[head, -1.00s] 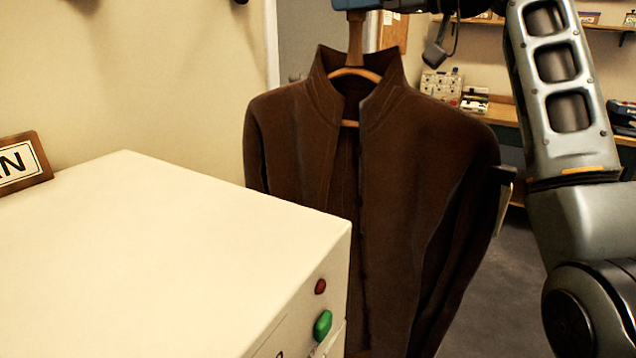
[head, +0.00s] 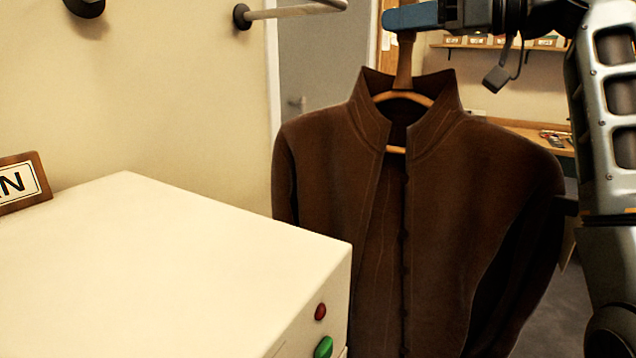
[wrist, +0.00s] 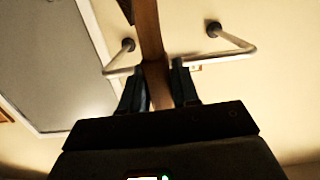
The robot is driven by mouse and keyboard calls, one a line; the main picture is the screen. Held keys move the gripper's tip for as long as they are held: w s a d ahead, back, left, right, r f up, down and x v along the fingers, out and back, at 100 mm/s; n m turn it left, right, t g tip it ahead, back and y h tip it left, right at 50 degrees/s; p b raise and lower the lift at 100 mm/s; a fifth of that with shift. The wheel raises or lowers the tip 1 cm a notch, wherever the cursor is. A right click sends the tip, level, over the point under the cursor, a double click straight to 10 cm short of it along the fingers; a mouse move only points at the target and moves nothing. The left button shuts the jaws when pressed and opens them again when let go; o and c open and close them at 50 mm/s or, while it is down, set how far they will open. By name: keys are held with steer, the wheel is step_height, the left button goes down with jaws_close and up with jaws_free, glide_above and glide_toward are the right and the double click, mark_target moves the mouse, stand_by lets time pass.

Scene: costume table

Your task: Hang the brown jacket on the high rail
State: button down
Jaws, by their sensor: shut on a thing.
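The brown jacket (head: 470,200) hangs upright on a wooden hanger (head: 404,66) in the head view, in front of the doorway and right of the white cabinet. My gripper (head: 412,18) is at the top of the picture, shut on the hanger's wooden neck. In the wrist view the neck (wrist: 152,45) rises between the two fingers of my gripper (wrist: 158,88). A metal rail (head: 300,10) sticks out from the wall, left of my gripper and apart from the jacket. In the wrist view the rail (wrist: 125,70) shows on both sides of the neck, with two round wall mounts. The hanger's top end is out of view.
A white cabinet (head: 180,240) with a red and a green button fills the lower left. A framed sign (head: 18,182) stands on it. A dark wall fitting (head: 86,5) is at the upper left. Shelves (head: 500,45) and a workbench lie behind at right.

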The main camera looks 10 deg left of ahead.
glide_above(444, 77)
steer(key=shift+w+r, duration=0.2)
steer(key=shift+r, duration=0.1)
stand_by(0.3)
